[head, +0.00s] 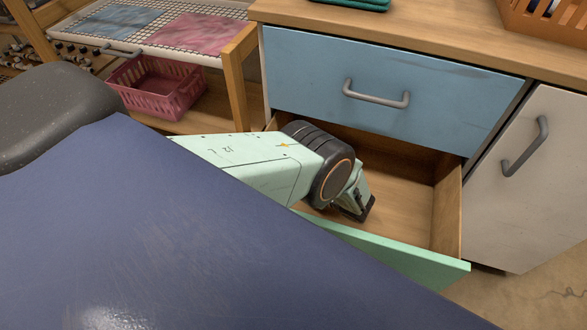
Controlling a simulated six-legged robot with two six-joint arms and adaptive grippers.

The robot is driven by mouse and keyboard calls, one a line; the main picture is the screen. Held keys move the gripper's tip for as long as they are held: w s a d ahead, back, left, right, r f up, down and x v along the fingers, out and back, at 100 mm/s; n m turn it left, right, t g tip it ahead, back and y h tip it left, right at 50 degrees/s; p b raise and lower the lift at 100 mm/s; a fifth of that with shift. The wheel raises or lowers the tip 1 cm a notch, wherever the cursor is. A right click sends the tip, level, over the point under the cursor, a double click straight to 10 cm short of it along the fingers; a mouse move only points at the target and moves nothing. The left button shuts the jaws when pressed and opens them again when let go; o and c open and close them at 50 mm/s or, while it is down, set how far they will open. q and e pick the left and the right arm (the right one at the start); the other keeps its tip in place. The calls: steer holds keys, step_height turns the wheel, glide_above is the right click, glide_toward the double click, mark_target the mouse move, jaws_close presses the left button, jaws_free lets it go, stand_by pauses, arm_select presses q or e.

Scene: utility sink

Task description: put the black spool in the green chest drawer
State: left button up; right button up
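The green chest drawer (425,262) is pulled out below a shut blue drawer, and its wooden inside shows. My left arm comes in from the left over its front edge. My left gripper (360,205) points down inside the drawer, low near its floor. Its fingertips are dark and small, so I cannot tell whether they are open or shut. I do not make out the black spool; it may be hidden behind my arm or gripper. My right gripper is not in view.
The blue drawer (390,88) with a grey handle overhangs the open drawer. A white cabinet door (535,185) stands to the right. A pink basket (155,88) sits on a shelf at the left. An orange crate (545,25) stands on the wooden top.

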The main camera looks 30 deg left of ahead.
arm_select(q)
steer(key=shift+f, duration=0.15)
steer(key=o, duration=1.1)
steer(key=shift+r, duration=0.2)
